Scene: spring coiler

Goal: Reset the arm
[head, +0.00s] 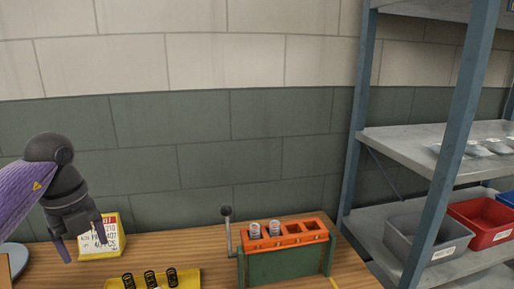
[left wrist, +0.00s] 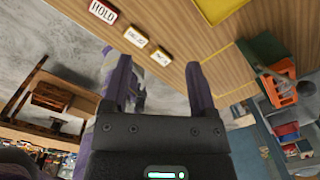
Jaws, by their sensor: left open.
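My right gripper is in neither view. The spring coiler (head: 285,262), with an orange top, a green body and a crank handle (head: 228,230), stands on the table to the right. Two springs sit in its left slots; the two right slots look empty.
A yellow tray (head: 188,278) with several dark springs lies at the table's front. A metal shelf (head: 400,145) at the right holds a grey bin (head: 408,238) and a red bin (head: 478,225). A HOLD label (left wrist: 103,11) marks the table edge. Table between tray and coiler is clear.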

